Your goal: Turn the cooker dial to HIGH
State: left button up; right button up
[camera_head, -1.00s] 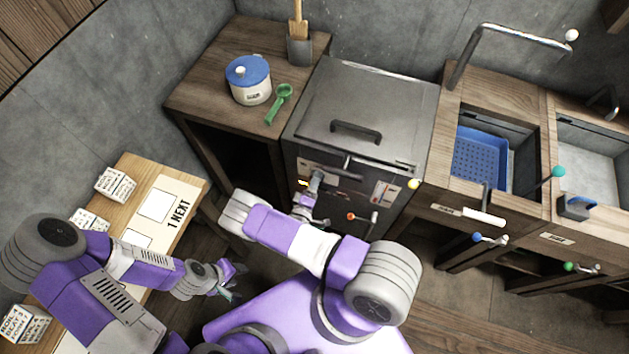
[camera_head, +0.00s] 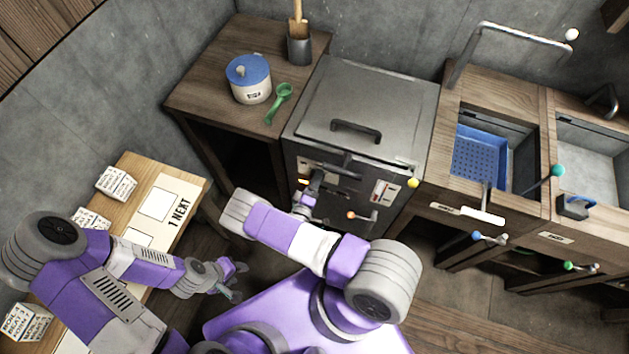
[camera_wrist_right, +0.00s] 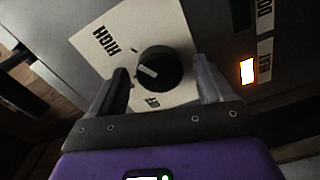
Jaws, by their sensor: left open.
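The steel cooker (camera_head: 345,115) stands at the centre of the head view, with controls on its front panel. The right wrist view shows its round black dial (camera_wrist_right: 162,70) with a white pointer mark on a pale plate (camera_wrist_right: 130,35). The plate reads HIGH at upper left; another small label below the dial is hard to read. My right gripper (camera_wrist_right: 160,85) has one finger on each side of the dial, with slim gaps visible, and looks open. In the head view it is at the front panel (camera_head: 310,190), partly hidden. My left gripper (camera_head: 237,282) is open and empty, low left of the cooker.
A lit orange lamp (camera_wrist_right: 248,71) is right of the dial. A small lever (camera_head: 360,216) sits on the cooker's lower front. A card table (camera_head: 190,190) is near my left arm.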

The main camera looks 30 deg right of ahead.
jog(key=v, duration=0.7)
jog(key=shift+s+a+p, duration=0.15)
jog(key=shift+a+p, duration=0.1)
jog(key=shift+p, duration=0.1)
